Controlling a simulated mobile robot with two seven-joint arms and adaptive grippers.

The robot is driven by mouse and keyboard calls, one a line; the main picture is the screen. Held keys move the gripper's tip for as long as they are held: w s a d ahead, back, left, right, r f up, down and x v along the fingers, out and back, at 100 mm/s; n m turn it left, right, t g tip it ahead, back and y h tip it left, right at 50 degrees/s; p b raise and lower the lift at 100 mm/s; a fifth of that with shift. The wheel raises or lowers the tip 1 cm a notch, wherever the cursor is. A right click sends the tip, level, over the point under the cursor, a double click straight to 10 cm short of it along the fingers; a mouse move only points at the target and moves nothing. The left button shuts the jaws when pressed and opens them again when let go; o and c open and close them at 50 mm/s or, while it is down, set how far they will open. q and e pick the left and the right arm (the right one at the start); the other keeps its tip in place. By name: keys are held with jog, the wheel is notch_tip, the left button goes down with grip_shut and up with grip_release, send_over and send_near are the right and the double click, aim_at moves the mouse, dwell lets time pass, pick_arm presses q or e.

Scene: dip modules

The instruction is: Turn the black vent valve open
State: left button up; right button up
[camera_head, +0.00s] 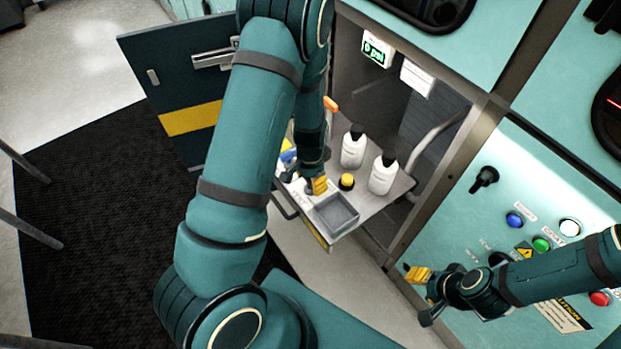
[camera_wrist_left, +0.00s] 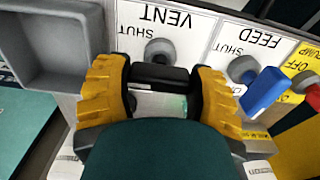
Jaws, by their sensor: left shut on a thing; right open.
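The black vent valve (camera_wrist_left: 160,76) lies between the yellow fingertips of my left gripper (camera_wrist_left: 160,84) in the left wrist view. Its grey pivot (camera_wrist_left: 158,50) shows just beyond the black handle. The VENT label (camera_wrist_left: 165,17) reads upside down, with SHUT beside the pivot. The gripper is shut on the handle, and the fingers hide its ends. In the head view my left gripper (camera_head: 316,186) is down at the shelf panel, and the valve is hidden there. My right gripper (camera_head: 425,290) is open and empty, in front of the teal control panel.
A blue feed valve (camera_wrist_left: 262,92) is right of the vent valve. A grey bin (camera_head: 335,213), a yellow-topped button (camera_head: 346,181) and two white bottles (camera_head: 383,175) stand close by on the shelf. The cabinet door (camera_head: 185,95) hangs open at left.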

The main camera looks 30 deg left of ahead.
pick_arm(q)
jog(key=shift+r, duration=0.1)
jog(key=n+p, duration=0.1)
jog(key=n, duration=0.2)
jog(key=shift+n, duration=0.4)
jog(key=n+p, duration=0.1)
jog(key=n, duration=0.3)
jog(key=shift+n, duration=0.3)
jog(key=n+p, duration=0.1)
jog(key=n, duration=0.3)
jog(key=shift+n+p, duration=0.3)
jog(key=shift+p, duration=0.1)
jog(key=n+p, duration=0.1)
jog(key=n, duration=0.3)
jog(key=shift+w+a+n, duration=0.1)
jog(key=shift+n, duration=0.2)
jog(key=o, duration=1.2)
